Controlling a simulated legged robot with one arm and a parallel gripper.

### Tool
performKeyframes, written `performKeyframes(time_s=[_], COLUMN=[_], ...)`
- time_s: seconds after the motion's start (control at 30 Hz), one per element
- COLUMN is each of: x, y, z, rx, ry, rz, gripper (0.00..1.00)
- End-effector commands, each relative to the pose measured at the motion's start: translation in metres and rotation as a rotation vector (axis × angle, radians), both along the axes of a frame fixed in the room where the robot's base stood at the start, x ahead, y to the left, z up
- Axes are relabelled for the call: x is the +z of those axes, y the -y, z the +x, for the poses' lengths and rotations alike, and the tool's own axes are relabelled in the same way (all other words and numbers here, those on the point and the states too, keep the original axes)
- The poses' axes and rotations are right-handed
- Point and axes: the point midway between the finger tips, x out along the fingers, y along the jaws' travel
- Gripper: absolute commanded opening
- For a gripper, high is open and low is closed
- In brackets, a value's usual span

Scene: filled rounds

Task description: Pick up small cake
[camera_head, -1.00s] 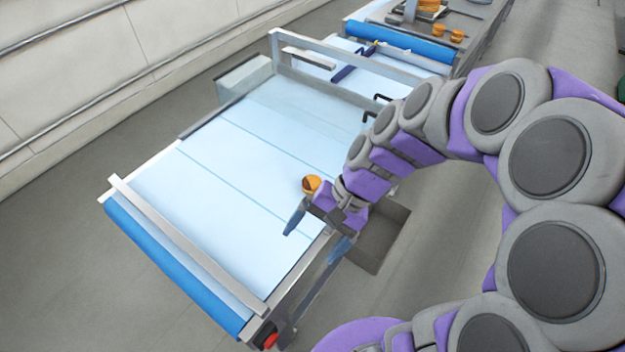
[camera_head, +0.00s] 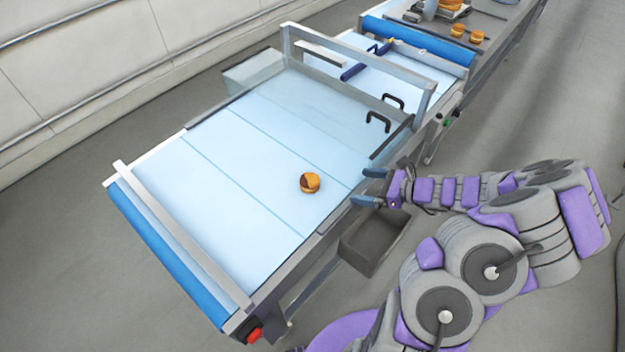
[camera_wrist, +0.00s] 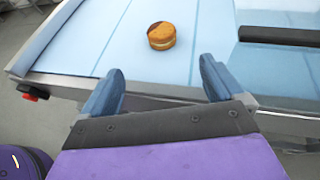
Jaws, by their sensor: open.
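The small cake (camera_head: 310,183) is round and orange-brown with a darker patch on top. It lies alone on the pale blue conveyor belt (camera_head: 215,165), near the belt's right side. It also shows in the wrist view (camera_wrist: 161,36), ahead of my fingertips and between their lines. My gripper (camera_head: 368,187) is open and empty at the belt's right edge, to the right of the cake and apart from it. In the wrist view my two blue fingers (camera_wrist: 158,82) are spread wide, with the belt's metal edge below them.
A clear cover with black handles (camera_head: 378,121) stands over the belt's far part. A metal bar (camera_head: 185,240) crosses the near end, by a red button (camera_head: 254,335). A grey bin (camera_head: 368,243) is below the right edge. More cakes (camera_head: 457,31) sit on a far table.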

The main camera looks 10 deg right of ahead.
Motion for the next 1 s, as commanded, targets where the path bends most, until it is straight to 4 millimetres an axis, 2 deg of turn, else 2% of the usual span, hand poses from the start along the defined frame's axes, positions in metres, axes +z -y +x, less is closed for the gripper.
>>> performKeyframes(time_s=[0.17,0.7,1.0], x=[-0.011,-0.046,-0.053], y=[0.001,-0.058,-0.075], z=[0.005,0.058,0.072], rx=[-0.034,-0.03,-0.034], ry=[-0.019,-0.016,-0.016], rz=[0.017,0.019,0.015], gripper=[0.95,0.95,0.95])
